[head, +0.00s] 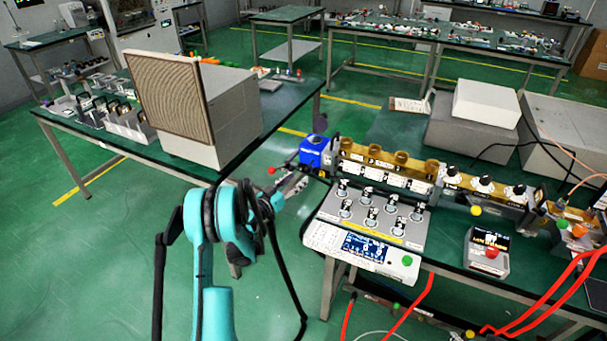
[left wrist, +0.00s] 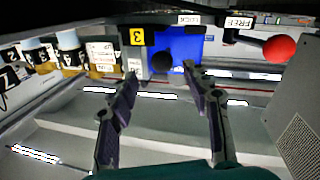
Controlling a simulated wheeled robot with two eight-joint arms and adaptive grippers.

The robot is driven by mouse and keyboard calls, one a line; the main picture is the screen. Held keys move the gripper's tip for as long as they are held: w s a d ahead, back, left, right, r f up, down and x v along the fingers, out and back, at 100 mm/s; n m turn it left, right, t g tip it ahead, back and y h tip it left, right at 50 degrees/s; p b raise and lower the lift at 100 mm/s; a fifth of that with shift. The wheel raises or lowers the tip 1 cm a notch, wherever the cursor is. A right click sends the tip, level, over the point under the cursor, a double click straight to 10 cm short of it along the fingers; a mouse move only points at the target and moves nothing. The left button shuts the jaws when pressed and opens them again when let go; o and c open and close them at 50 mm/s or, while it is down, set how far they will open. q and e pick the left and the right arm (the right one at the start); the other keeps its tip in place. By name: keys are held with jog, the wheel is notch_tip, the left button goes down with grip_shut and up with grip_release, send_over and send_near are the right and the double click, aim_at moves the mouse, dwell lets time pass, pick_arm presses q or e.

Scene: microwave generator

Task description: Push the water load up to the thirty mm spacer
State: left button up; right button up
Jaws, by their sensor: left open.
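The blue water load (head: 313,152) sits at the left end of the brass waveguide row in the head view. In the left wrist view the blue block (left wrist: 180,48) has a black round knob on its face. A pale plate with a yellow "3" tag (left wrist: 136,37) stands close beside it; I cannot tell whether this is the thirty mm spacer or whether a gap lies between. My left gripper (head: 293,183) is open and empty just short of the blue block. Its fingertips (left wrist: 158,78) are spread below the block; contact cannot be told. My right gripper is out of view.
A lever with a red ball (left wrist: 279,48) projects beside the water load, near FREE and LOCK labels. A sloped control panel (head: 370,215) stands in front of the row. A large grey box with a mesh face (head: 170,100) is on the left table. Open floor separates the tables.

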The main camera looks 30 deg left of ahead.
pick_arm(q)
jog(key=s, duration=0.4)
jog(key=shift+s+a, duration=0.4)
jog(key=s+d+r+m+g+h, duration=0.1)
jog(key=s+d+r+g, duration=0.35)
jog(key=d, duration=0.55)
jog(key=s+d+r+g, duration=0.3)
jog(key=s+d+r, duration=0.25)
jog(key=d, duration=0.45)
jog(key=s+d+g+y, duration=0.1)
jog(key=s+y, duration=0.1)
jog(key=s, duration=0.9)
jog(key=s+d+f+n+g+y, duration=0.1)
jog(key=s+d+g+y, duration=0.1)
jog(key=s, duration=1)
jog(key=shift+d, duration=0.15)
